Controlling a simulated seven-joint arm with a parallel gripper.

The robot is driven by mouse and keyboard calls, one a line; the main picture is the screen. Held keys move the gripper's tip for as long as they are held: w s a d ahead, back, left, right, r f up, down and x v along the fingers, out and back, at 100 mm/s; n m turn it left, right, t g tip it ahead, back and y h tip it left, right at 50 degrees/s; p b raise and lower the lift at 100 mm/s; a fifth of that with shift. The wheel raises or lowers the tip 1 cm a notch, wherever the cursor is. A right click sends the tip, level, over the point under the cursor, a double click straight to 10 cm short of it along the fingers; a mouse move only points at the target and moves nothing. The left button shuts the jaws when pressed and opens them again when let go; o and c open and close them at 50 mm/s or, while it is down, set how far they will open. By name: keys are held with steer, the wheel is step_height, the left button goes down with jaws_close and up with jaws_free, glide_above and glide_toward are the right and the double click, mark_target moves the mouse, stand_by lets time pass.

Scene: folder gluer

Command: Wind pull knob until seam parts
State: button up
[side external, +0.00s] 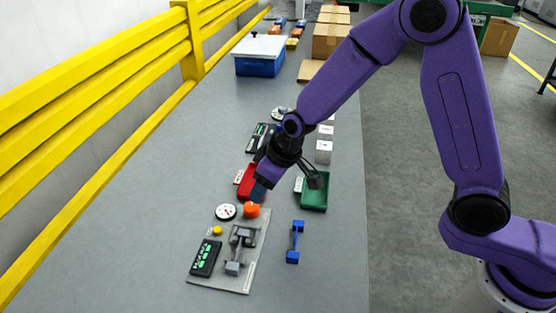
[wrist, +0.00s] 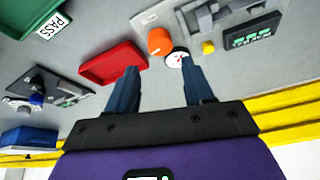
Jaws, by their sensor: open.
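An orange round knob (side external: 251,210) stands at the upper edge of a grey plate (side external: 250,278). In the wrist view the knob (wrist: 159,40) is ahead of the fingers, beside a white dial gauge (wrist: 177,58). The gauge (side external: 226,211) also shows left of the knob in the side view. The plate carries a small yellow knob (side external: 217,231), a grey clamp-like mechanism (side external: 240,246) and a black panel with green marks (side external: 205,259). My gripper (wrist: 160,82) is open and empty, apart from the orange knob. In the side view it (side external: 259,192) is over the red tray's near end.
The red tray (wrist: 113,61) and a green tray (side external: 314,206) lie near the gripper. A blue dumbbell-shaped part (side external: 295,242) lies right of the plate. A second black panel (side external: 259,138) and white boxes (side external: 324,151) are farther back. A yellow rail (side external: 95,165) borders the left.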

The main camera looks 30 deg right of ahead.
steer(key=v, duration=0.9)
steer(key=shift+o, duration=1.4)
steer(key=r+n+g+h, duration=0.15)
steer(key=n+g, duration=0.25)
steer(key=n, duration=1)
glide_above(251, 206)
steer(key=shift+h, duration=0.45)
step_height(251, 206, down, 18)
steer(key=shift+r, duration=0.2)
steer(key=c, duration=1.1)
